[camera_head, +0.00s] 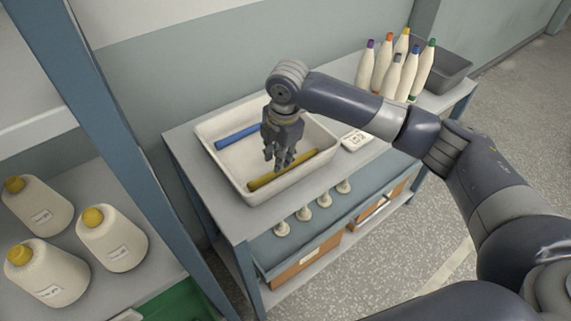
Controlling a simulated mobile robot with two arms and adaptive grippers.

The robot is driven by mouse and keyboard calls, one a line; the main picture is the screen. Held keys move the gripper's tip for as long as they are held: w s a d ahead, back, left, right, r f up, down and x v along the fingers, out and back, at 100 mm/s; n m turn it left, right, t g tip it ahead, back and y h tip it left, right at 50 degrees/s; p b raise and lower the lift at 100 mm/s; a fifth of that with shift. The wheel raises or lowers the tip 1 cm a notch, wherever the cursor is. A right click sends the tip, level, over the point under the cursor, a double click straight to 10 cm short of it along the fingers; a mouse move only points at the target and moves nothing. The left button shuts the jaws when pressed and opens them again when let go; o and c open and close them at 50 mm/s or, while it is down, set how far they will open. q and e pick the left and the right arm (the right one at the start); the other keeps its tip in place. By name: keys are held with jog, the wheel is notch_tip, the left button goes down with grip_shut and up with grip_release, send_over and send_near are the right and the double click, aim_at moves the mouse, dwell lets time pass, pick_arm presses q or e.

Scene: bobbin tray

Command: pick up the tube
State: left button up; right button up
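A white tray (213,157) on the table holds two tubes. The blue tube (236,137) lies near the tray's back left side. The yellow tube (264,182) lies along the front side, slanting up to the right. My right gripper (279,162) points down into the tray, in front of the middle part of the yellow tube in this view. Its fingers look apart, with nothing seen between them. I cannot tell whether they touch the tube. My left gripper is not in view.
Several bobbins with coloured tips (381,68) and a dark grey bin (452,70) stand at the table's back right. Yellow-topped cones (110,240) stand on the left shelf.

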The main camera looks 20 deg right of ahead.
jog(key=shift+f, duration=0.35)
jog(key=shift+w+f, duration=0.15)
jog(key=shift+f, duration=0.15)
jog(key=f, duration=0.1)
jog(key=f+p, duration=0.1)
jog(key=f, duration=0.1)
jog(key=f+p, duration=0.1)
jog(key=shift+w+a+f, duration=0.15)
jog(key=shift+w+f, duration=0.15)
jog(key=shift+f, duration=0.05)
jog(key=c, duration=0.4)
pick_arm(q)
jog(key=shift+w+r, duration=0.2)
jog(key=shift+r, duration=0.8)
pick_arm(e)
grip_shut()
